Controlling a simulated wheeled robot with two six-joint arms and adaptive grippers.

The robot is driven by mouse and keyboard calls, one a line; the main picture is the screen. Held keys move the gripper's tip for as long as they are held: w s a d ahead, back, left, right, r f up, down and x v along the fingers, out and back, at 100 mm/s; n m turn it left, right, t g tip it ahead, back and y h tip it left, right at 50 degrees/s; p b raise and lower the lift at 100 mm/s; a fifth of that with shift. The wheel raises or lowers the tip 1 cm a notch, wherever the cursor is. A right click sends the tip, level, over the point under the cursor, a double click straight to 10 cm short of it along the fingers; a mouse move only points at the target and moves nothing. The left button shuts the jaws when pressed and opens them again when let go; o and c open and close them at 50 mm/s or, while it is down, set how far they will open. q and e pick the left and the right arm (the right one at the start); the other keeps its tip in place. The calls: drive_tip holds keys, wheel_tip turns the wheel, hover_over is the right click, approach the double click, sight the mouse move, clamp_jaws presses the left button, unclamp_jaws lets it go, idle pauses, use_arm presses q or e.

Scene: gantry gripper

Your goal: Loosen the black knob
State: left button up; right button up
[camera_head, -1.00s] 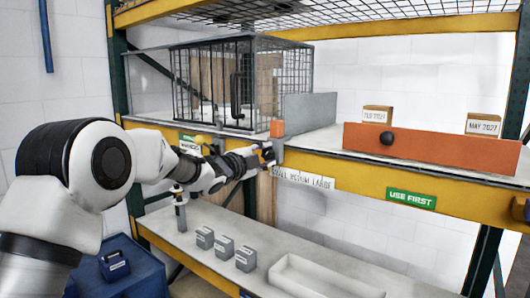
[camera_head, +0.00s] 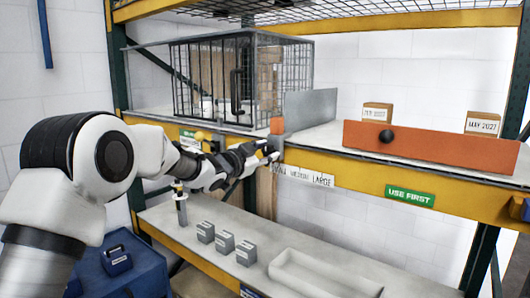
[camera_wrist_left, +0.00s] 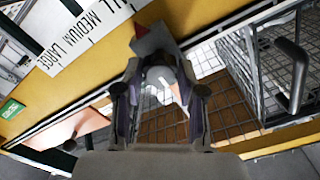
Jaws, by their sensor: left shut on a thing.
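The black knob (camera_wrist_left: 160,74) is a dark round piece at the front of a grey block (camera_head: 276,128) on the yellow shelf edge. In the left wrist view it sits between the two fingers of my left gripper (camera_wrist_left: 162,92), which are shut on it. In the head view my left gripper (camera_head: 271,153) reaches the block from the left and its fingers hide the knob. An orange marker (camera_head: 276,125) tops the block, above a strip (camera_head: 303,176) reading medium and large. Another black knob (camera_head: 387,137) is on the orange panel. My right gripper is not in view.
A wire cage (camera_head: 215,82) stands on the shelf behind my left gripper, beside an upright grey plate (camera_head: 311,108). Small boxes (camera_head: 377,112) stand behind the orange panel (camera_head: 430,148). Below, grey blocks (camera_head: 225,243) and a white tray (camera_head: 330,272) rest on the lower shelf.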

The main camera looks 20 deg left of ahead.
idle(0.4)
use_arm(q)
drive_tip(key=o, duration=1.1)
drive_tip(key=shift+w, duration=0.1)
drive_tip(key=shift+o, duration=0.2)
drive_tip(key=v, duration=1.2)
drive_tip(key=shift+w+d, duration=0.1)
